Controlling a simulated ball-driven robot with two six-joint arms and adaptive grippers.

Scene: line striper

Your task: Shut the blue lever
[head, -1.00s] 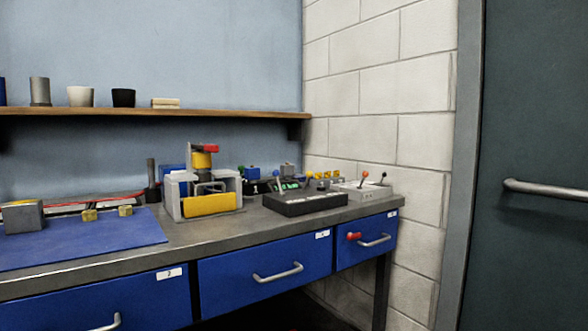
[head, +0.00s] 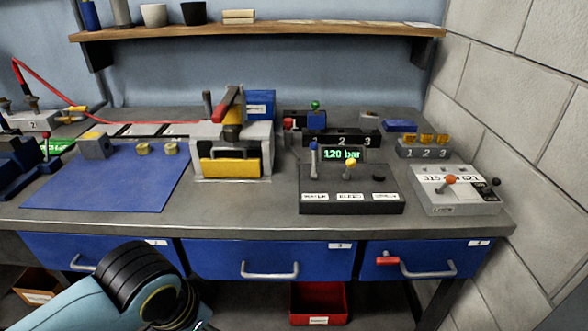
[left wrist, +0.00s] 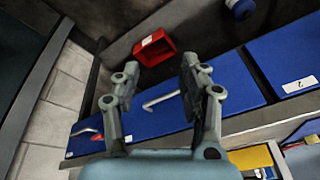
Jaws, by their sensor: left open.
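The blue lever (head: 313,160) has a small blue knob and stands near upright at the left of a black control box (head: 350,203) on the bench. A yellow-knobbed lever (head: 350,168) stands to its right on the same box, below a green display reading 120 bar. My left gripper (left wrist: 160,75) is open and empty in the left wrist view, in front of the blue drawers. In the head view only my left arm shows, low at the left, well short of the box. My right gripper is not in view.
A grey box with an orange-knobbed lever (head: 450,182) stands right of the control box. A grey and yellow fixture (head: 231,165) and a blue mat (head: 110,185) lie to the left. Drawer handles (head: 270,272) project below the bench. A red bin (head: 319,303) is underneath.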

